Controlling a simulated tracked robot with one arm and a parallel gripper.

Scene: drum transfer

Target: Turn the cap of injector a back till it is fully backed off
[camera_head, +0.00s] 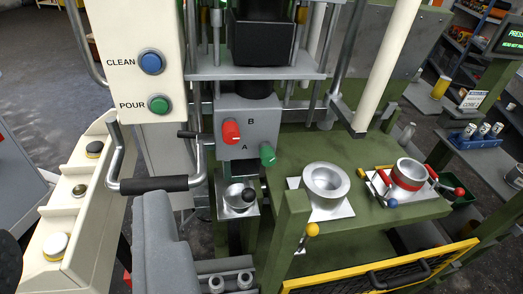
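A grey injector block (247,150) with the letters B and A stands at the centre, below a black hopper. The green cap (268,155) sticks out to the lower right of the letter A. The red cap (231,131) sticks out to the left of the letter B. How far either cap is turned cannot be told from this view. I can make out no fingers of my gripper, and nothing is seen touching the caps.
A cream panel (137,50) carries a blue CLEAN button (151,62) and a green POUR button (158,104). A black-gripped handle (153,184) juts out left of the block. A ring-shaped cup (325,182) and a red-banded pot (409,175) stand on the green bench.

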